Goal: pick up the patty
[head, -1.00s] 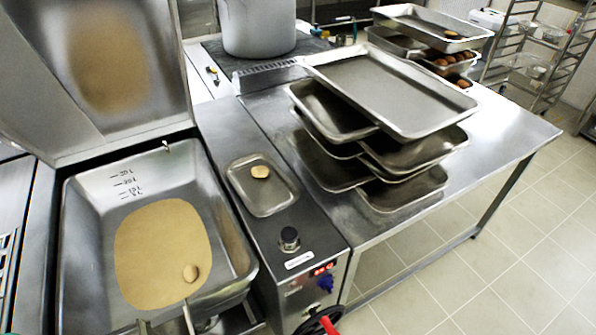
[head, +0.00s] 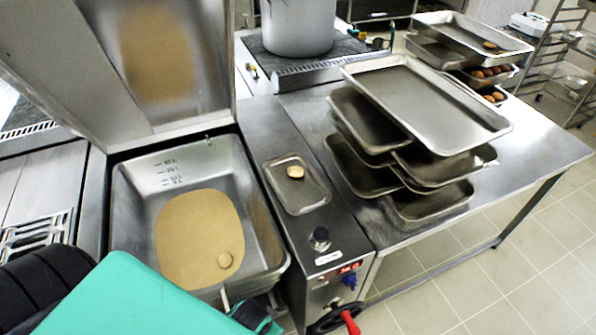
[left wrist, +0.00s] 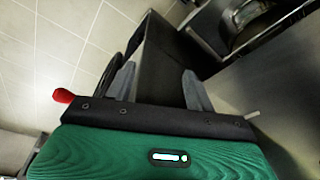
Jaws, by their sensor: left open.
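A round tan patty (head: 225,260) lies on the brown patch near the front right of the large steel pan (head: 128,215) in the head view. A second patty (head: 295,172) lies on a small steel tray (head: 318,203) to the right of the pan. My left gripper is open and empty in the left wrist view (left wrist: 158,88), with its two grey fingers apart. In the head view one of its fingers shows at the pan's front edge, in front of the nearer patty; my green arm hides the rest. No patty shows in the left wrist view. My right gripper is not in view.
The pan's raised lid (head: 165,60) stands behind it. Stacked trays (head: 425,100) stand on the steel table at the right, with a large pot (head: 297,25) at the back. A handwheel with a red handle (head: 350,322) juts out at the front; the handle also shows in the left wrist view (left wrist: 63,96).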

